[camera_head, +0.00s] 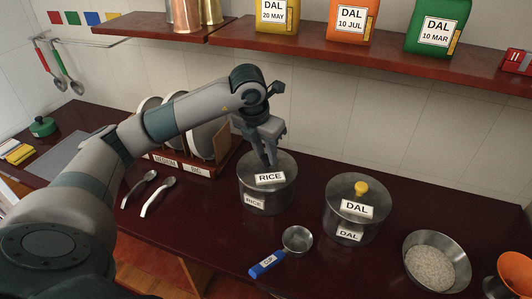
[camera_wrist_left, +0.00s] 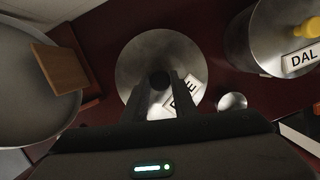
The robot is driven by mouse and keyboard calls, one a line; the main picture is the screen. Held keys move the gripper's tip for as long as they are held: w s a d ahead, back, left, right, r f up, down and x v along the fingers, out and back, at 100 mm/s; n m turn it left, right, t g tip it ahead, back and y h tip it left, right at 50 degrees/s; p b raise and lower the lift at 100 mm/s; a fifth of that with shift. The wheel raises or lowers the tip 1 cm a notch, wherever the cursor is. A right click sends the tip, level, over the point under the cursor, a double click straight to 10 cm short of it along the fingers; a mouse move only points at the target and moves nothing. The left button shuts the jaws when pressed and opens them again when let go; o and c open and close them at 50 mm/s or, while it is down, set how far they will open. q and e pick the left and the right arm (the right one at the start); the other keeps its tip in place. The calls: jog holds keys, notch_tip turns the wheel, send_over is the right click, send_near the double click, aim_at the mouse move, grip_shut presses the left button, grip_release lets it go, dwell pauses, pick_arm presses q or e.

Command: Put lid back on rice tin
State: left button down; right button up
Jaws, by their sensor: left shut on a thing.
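The rice tin (camera_head: 262,203) is a steel tin with a RICE label, standing on the dark red counter. Its round steel lid (camera_head: 286,163), with its own RICE label, is level over the tin's mouth. I cannot tell whether it is fully seated or slightly raised. My left gripper (camera_head: 271,160) points down at the lid's middle and is shut on its knob, which the fingers mostly hide. In the left wrist view the lid (camera_wrist_left: 140,65) lies under the fingers (camera_wrist_left: 165,85), with a dark knob between them. My right gripper is not in view.
A dal tin (camera_head: 341,223) with a yellow-knobbed lid stands close right. A blue-handled measuring cup (camera_head: 297,239) lies in front. A bowl of rice (camera_head: 433,265) is further right. A rack of pan lids (camera_head: 190,165) stands behind left, spoons (camera_head: 157,196) before it. A shelf (camera_head: 380,65) hangs above.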

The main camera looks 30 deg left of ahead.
pick_arm(q)
jog(key=shift+f+b, duration=0.1)
jog(key=shift+b, duration=0.2)
dwell(0.4)
jog(key=c, duration=1.4)
grip_release()
jog(key=shift+o, duration=0.2)
jog(key=shift+r+p, duration=1.7)
jog(key=shift+r, duration=1.8)
